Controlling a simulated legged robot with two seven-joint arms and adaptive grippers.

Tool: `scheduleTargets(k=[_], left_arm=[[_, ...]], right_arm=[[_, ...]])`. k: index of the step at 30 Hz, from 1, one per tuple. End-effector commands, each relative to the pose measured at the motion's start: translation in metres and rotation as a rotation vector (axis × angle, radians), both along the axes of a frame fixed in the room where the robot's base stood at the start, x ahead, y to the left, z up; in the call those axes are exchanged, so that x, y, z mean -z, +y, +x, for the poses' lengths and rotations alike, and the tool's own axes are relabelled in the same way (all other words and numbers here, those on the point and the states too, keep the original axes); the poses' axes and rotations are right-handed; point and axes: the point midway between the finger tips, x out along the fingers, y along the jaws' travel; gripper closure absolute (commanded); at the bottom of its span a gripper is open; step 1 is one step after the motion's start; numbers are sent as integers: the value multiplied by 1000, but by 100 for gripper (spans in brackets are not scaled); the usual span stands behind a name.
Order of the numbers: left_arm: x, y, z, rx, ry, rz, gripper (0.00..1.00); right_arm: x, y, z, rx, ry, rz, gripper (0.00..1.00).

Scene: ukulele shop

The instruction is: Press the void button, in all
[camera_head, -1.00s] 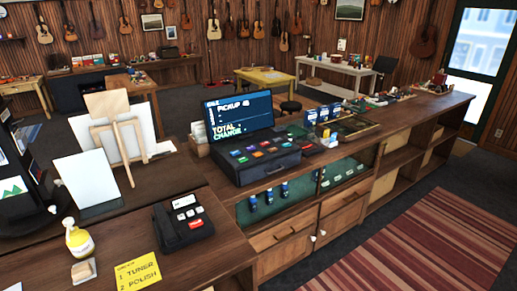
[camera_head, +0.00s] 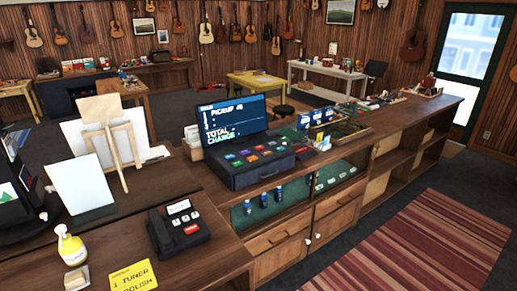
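The cash register (camera_head: 252,158) stands on the wooden counter in the middle of the view. Its deck carries several coloured keys (camera_head: 250,153), among them red, green, blue, orange and purple ones. The key labels are too small to read, so I cannot tell which one is the void button. Its lit screen (camera_head: 235,120) reads "PICKUP #", "TOTAL" and "CHANGE". A smaller dark device (camera_head: 178,232) with white keys and a red key sits on the nearer counter. Neither of my grippers is in view.
A wooden easel (camera_head: 113,140) and a white panel (camera_head: 82,186) stand left of the register. A striped rug (camera_head: 410,250) covers open floor at right.

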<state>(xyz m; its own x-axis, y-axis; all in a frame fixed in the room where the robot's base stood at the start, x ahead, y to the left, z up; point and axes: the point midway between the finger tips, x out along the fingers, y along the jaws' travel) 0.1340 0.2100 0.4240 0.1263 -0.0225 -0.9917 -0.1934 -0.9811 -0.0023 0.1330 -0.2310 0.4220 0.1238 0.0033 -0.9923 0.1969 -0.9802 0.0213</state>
Motion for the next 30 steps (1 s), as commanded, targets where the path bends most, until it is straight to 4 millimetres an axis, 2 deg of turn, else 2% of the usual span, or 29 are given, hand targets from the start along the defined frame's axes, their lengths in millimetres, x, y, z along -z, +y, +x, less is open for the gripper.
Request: scheduleTargets(k=[13, 30], left_arm=[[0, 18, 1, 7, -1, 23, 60], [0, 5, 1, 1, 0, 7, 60]], right_arm=[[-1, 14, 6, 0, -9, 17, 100], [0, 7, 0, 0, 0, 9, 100]])
